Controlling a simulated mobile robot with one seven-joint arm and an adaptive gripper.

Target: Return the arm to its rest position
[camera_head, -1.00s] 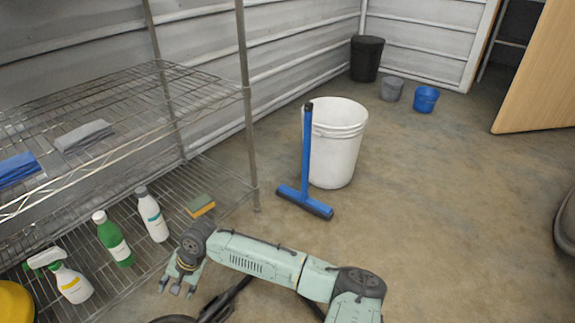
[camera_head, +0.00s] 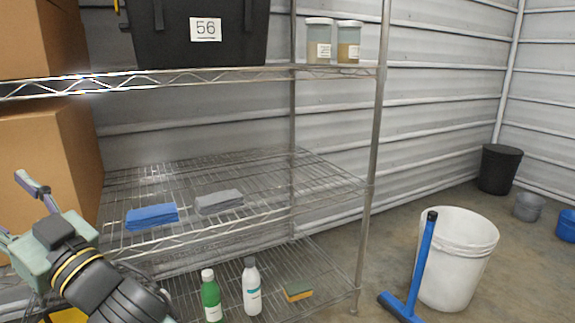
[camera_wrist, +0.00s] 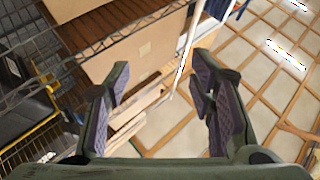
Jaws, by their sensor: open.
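My gripper (camera_head: 20,215) is at the lower left of the head view, raised in front of the wire shelving, with its fingers spread. In the wrist view my gripper (camera_wrist: 163,95) is open, with nothing between its two purple-padded fingers. Beyond the fingers the wrist view shows a cardboard box (camera_wrist: 135,55), a pale pole and a ceiling or wall with a wooden grid. My forearm runs off the bottom edge of the head view.
The wire shelf (camera_head: 270,180) holds a blue cloth (camera_head: 152,217) and a grey cloth (camera_head: 218,202). A black bin (camera_head: 200,35) sits above. Cardboard boxes (camera_head: 45,150) stand at left. Bottles (camera_head: 211,297) and a sponge (camera_head: 298,291) are below. A white bucket (camera_head: 457,255) and blue squeegee (camera_head: 424,265) stand right.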

